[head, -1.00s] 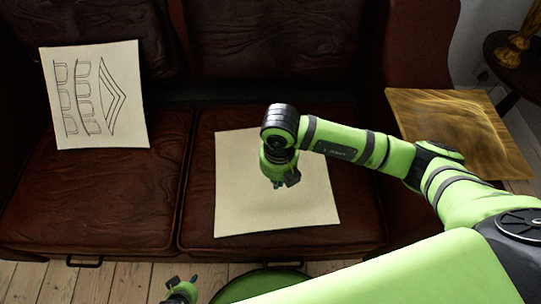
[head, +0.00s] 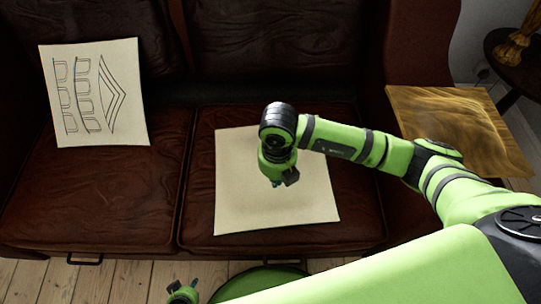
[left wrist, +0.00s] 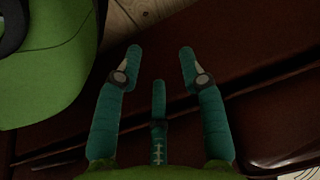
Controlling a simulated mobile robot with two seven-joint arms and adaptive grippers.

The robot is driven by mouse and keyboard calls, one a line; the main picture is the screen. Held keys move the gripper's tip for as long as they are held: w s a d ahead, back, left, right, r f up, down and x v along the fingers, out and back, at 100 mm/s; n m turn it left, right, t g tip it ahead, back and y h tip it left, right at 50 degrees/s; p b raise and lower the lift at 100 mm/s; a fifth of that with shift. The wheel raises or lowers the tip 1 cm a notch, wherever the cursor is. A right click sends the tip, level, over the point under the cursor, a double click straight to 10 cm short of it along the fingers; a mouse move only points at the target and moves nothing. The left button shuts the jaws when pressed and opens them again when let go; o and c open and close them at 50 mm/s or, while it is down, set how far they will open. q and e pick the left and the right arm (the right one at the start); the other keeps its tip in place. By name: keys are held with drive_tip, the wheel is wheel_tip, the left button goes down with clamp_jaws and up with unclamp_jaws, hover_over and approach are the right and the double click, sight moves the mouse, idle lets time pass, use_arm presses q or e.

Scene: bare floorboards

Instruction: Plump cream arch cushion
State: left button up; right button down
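A cream square cushion with dark line-drawn arches and a gable shape (head: 122,125) leans against the sofa back at left. A second cream square cushion, its visible face plain (head: 235,200), lies on the right seat. My right gripper (head: 276,184) points down over the middle of the plain cushion. Its fingers are small and partly hidden by its own body, so I cannot tell whether they touch the cushion or are open. My left gripper (head: 183,287) is low in front of the sofa; in the left wrist view its fingers (left wrist: 160,62) are spread and empty.
The dark brown leather sofa (head: 95,220) fills most of the head view. Bare floorboards (head: 120,280) show in front of the sofa.

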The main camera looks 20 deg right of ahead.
sight(276, 200)
drive_tip(key=shift+f+b, duration=1.3)
drive_tip(key=shift+f, duration=0.3)
drive_tip(key=shift+f+b, duration=1.35)
drive_tip(key=shift+f, duration=0.4)
drive_tip(key=shift+f+b, duration=0.6)
drive_tip(key=shift+f, duration=0.2)
use_arm(q)
drive_tip(key=shift+d+r+g, duration=0.15)
drive_tip(key=shift+d+g, duration=0.6)
drive_tip(key=shift+g, duration=0.35)
use_arm(e)
drive_tip(key=shift+f, duration=0.1)
use_arm(q)
drive_tip(key=shift+f+b, duration=0.6)
drive_tip(key=shift+b, duration=0.1)
use_arm(e)
drive_tip(key=shift+f, duration=0.8)
use_arm(q)
drive_tip(key=shift+r, duration=0.1)
